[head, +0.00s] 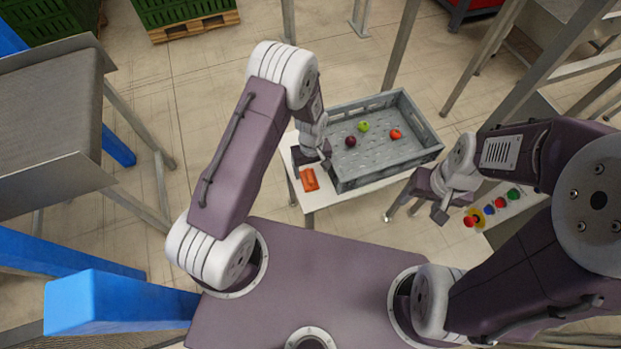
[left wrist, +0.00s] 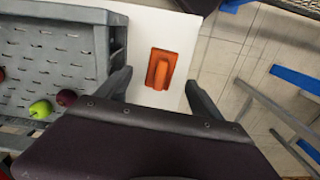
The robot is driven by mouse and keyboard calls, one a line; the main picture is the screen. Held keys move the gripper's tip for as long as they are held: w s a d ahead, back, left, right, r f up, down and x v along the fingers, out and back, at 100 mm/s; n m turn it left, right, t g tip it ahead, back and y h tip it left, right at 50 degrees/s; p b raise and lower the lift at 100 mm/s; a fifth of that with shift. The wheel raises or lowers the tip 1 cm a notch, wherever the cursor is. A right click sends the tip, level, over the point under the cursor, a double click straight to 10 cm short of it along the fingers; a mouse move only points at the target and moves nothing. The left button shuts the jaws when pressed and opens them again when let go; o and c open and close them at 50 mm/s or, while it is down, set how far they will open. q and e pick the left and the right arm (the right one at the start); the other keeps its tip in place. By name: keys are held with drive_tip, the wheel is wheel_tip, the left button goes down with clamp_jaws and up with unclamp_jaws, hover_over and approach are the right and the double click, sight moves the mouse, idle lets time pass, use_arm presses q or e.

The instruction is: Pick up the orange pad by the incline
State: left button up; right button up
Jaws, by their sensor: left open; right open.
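The orange pad (head: 309,180) lies on the white table at its left end, beside the grey crate. In the left wrist view the orange pad (left wrist: 161,69) shows a raised handle on a flat base, lying on the white surface. My left gripper (head: 313,170) is open and empty, just above and behind the pad in the head view. In the left wrist view its two fingers (left wrist: 158,88) stand apart, with the pad between and beyond them. My right gripper (head: 414,210) is open and empty, right of the table and apart from the pad.
A grey crate (head: 338,185) with a green, a dark red and a red fruit stands on the white table (head: 325,198), close to my left gripper. A panel with coloured buttons (head: 514,194) is at the right. A grey incline (head: 50,118) is at the left, with floor between.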

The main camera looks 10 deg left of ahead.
sight(309, 176)
use_arm(q)
drive_tip(key=shift+w+f, duration=0.2)
drive_tip(key=shift+f, duration=0.75)
drive_tip(key=f, duration=0.5)
drive_tip(key=shift+a, duration=0.35)
drive_tip(key=c, duration=1.4)
wheel_tip(309, 176, up, 10)
drive_tip(key=shift+p, duration=0.3)
drive_tip(key=shift+c, duration=0.2)
